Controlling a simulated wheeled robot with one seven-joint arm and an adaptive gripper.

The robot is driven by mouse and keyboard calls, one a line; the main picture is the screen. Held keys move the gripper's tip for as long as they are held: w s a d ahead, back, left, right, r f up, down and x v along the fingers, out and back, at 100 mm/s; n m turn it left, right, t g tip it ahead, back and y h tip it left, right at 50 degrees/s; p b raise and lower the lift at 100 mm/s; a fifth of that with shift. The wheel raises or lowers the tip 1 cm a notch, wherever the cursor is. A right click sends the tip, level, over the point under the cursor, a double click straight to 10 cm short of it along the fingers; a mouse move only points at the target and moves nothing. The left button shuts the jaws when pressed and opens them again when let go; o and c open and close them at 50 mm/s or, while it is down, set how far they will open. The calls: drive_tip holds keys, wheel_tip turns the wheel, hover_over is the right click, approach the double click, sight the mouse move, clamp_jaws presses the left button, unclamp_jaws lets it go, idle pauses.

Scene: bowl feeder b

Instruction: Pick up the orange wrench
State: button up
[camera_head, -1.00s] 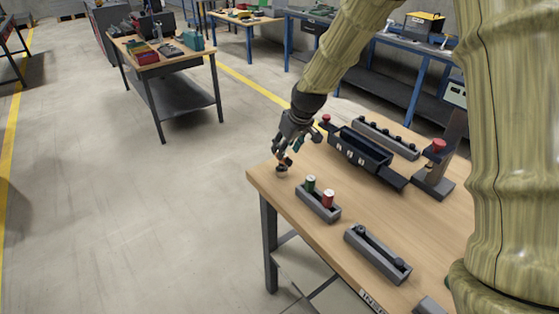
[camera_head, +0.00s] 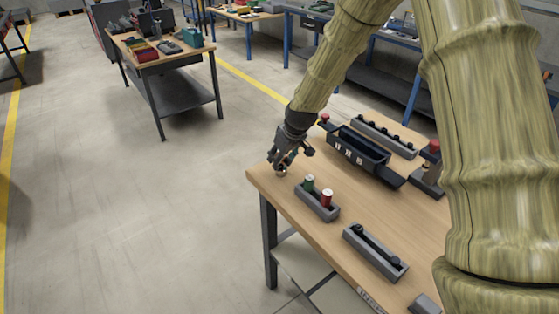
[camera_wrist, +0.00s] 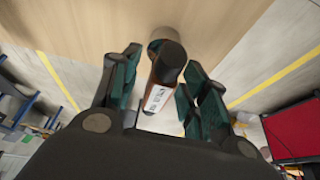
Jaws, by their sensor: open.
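I cannot tell whether the fingers touch the tool. In the head view the gripper mostly hides it, and the wrench's full shape is not visible.
A dark bin (camera_head: 356,148), a long grey rack (camera_head: 384,136) and another grey tray (camera_head: 375,252) are farther off. The table's left edge is close.

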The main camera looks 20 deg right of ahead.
clamp_jaws()
drive_tip(key=shift+r, duration=0.1)
